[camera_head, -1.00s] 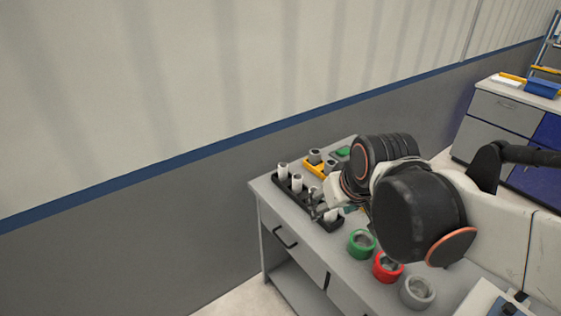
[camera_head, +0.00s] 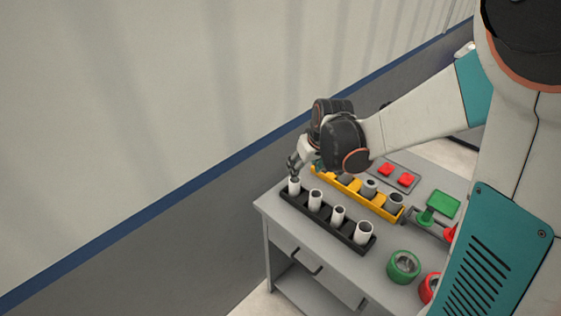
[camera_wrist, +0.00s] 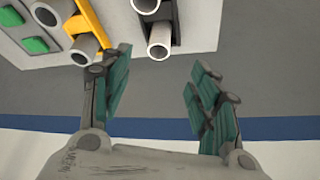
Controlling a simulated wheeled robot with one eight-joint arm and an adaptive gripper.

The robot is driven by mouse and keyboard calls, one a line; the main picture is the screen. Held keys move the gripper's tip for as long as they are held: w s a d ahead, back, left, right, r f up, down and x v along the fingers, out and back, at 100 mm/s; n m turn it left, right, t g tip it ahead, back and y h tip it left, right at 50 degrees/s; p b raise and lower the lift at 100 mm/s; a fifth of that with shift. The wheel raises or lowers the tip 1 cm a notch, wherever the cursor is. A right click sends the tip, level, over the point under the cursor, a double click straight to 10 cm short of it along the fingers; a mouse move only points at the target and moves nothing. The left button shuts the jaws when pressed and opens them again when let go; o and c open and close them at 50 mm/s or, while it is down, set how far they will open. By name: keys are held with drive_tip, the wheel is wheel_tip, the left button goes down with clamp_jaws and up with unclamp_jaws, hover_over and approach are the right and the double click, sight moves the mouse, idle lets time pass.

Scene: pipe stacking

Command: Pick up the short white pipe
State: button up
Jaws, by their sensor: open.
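White pipes stand upright in a black rack (camera_head: 330,228) on the table in the head view. The white pipe at the rack's far left end (camera_head: 294,187) is right below my gripper (camera_head: 294,168). In the wrist view my gripper (camera_wrist: 160,66) is open, with its two fingers apart and nothing between them. The end of a white pipe (camera_wrist: 158,48) shows just beyond the fingertips, between their lines, and looks untouched. A second white pipe (camera_wrist: 145,5) is behind it. I cannot tell for sure which pipe is the short one.
A yellow rack (camera_head: 350,186) with grey pipes (camera_head: 369,187) stands beside the black rack. A wall is behind the table.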

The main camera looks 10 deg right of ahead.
sight(294, 183)
drive_tip(key=b+x, duration=0.2)
drive_tip(key=x, duration=0.3)
drive_tip(key=b+x, duration=0.1)
drive_tip(key=x, duration=0.4)
drive_tip(key=b+x, duration=0.2)
drive_tip(key=x, duration=0.2)
drive_tip(key=shift+w+a+f+b, duration=0.1)
drive_tip(key=shift+w+f+b, duration=0.15)
drive_tip(key=shift+w+b, duration=0.15)
drive_tip(key=shift+r, duration=0.1)
drive_tip(key=c, duration=1.1)
